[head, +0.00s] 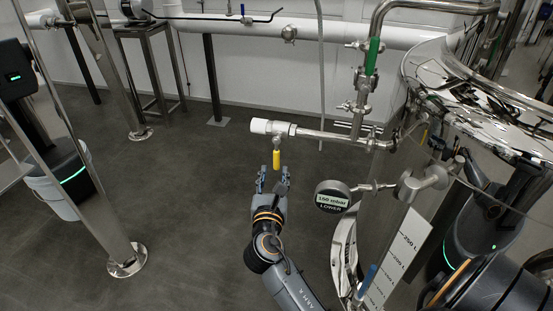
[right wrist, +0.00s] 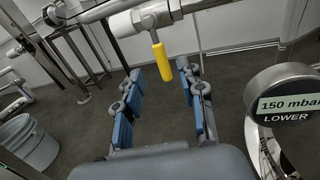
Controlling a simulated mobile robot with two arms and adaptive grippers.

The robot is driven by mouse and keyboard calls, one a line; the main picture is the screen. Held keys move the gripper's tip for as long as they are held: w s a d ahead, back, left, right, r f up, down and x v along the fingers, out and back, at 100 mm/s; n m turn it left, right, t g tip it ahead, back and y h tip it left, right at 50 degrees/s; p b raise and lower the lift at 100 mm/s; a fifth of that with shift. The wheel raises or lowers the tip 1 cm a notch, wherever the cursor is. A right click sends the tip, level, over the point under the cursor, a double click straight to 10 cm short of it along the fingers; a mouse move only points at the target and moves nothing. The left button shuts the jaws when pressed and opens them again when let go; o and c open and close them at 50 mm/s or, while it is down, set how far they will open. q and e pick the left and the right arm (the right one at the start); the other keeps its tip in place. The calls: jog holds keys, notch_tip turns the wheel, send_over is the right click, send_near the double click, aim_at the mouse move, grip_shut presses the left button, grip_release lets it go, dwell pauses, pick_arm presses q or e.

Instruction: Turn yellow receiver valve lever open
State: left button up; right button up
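The yellow valve lever (head: 276,160) hangs down from a valve with a white end fitting (head: 262,126), at the left end of a horizontal steel pipe. My right gripper (head: 273,174) is just below the lever in the head view, fingers pointing up towards it. In the right wrist view, the blue-padded fingers of my right gripper (right wrist: 161,76) are spread apart. The yellow lever (right wrist: 162,62) shows in the gap between the fingertips, with no visible contact. How deep it sits between them I cannot tell. My left gripper is not in view.
A round gauge reading 150 mbar (head: 333,197) stands close right of my right gripper. The shiny steel tank (head: 380,225) is further right. A green-handled valve (head: 373,56) is above. Steel posts (head: 105,215) and a bucket (head: 52,190) are left. Open floor lies left of the lever.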

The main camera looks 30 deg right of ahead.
aim_at(276, 157)
jog(key=b+x, duration=0.2)
jog(key=x, duration=0.6)
jog(key=shift+w+d, duration=0.3)
grip_shut()
jog(key=shift+f, duration=0.1)
